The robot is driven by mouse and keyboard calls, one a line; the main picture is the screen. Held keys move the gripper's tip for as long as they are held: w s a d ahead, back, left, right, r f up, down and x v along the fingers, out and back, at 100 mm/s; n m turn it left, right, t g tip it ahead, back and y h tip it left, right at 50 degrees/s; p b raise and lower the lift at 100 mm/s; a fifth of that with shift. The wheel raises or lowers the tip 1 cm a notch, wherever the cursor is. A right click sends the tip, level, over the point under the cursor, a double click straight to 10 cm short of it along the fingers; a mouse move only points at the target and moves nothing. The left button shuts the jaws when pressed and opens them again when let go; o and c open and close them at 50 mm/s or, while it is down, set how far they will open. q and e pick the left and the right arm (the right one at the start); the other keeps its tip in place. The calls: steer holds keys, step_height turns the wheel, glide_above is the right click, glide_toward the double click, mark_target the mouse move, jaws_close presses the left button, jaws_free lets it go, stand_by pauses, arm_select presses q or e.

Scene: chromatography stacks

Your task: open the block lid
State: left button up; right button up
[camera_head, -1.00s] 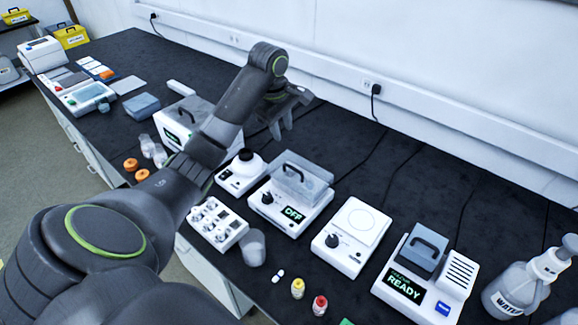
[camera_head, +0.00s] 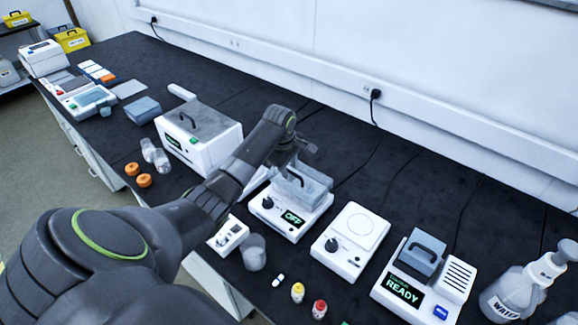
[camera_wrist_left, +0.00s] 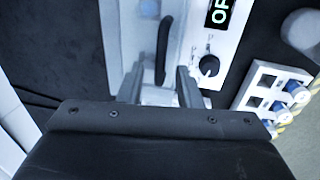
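A clear lid with a dark handle (camera_wrist_left: 163,48) sits shut on a white block unit (camera_head: 277,222) whose display reads OFF. In the head view the lid (camera_head: 310,188) is partly hidden behind my left gripper (camera_head: 291,165). My left gripper is over the lid, its fingers pointing down. In the left wrist view its two fingers (camera_wrist_left: 158,88) are apart, and the handle lies ahead between their lines. I cannot tell whether either finger touches it. My right gripper is not in view.
A white plate unit (camera_head: 350,240) stands to the right, then a unit reading READY (camera_head: 400,290) with a grey handled lid. A white box unit (camera_head: 190,145) stands to the left. A tube rack (camera_head: 229,235) and a clear cup (camera_head: 254,252) are in front.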

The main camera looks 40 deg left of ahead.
arm_select(q)
steer(key=shift+c, duration=0.4)
jaws_close()
steer(key=shift+w+r, duration=0.1)
steer(key=shift+r, duration=0.05)
